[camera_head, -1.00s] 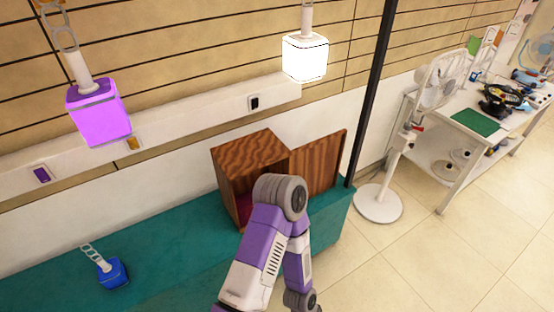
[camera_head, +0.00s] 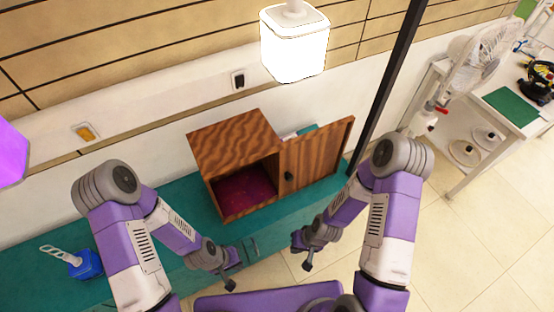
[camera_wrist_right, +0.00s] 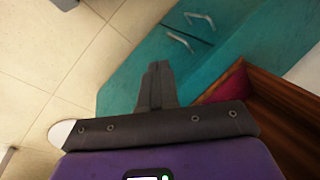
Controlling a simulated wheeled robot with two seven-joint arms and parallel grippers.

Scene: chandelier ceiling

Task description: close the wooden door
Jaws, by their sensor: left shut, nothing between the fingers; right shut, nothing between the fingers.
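The wooden box (camera_head: 228,146) stands on the teal cabinet top, its front open onto a dark red inside. Its wooden door (camera_head: 322,157) stands wide open, swung out to the right, with a small dark knob near its left part. My left gripper (camera_head: 231,285) is shut and empty, below and in front of the box. My right gripper (camera_head: 307,266) is shut and empty, below the door and apart from it. In the right wrist view the shut fingers (camera_wrist_right: 157,70) point toward the teal cabinet front; the box's edge (camera_wrist_right: 290,95) shows at the right.
The teal cabinet (camera_head: 170,215) has drawer handles on its front. A black pole (camera_head: 390,85) rises close to the door's right. A white fan (camera_head: 480,55) and a white table stand farther right. A lit lamp (camera_head: 295,45) hangs above.

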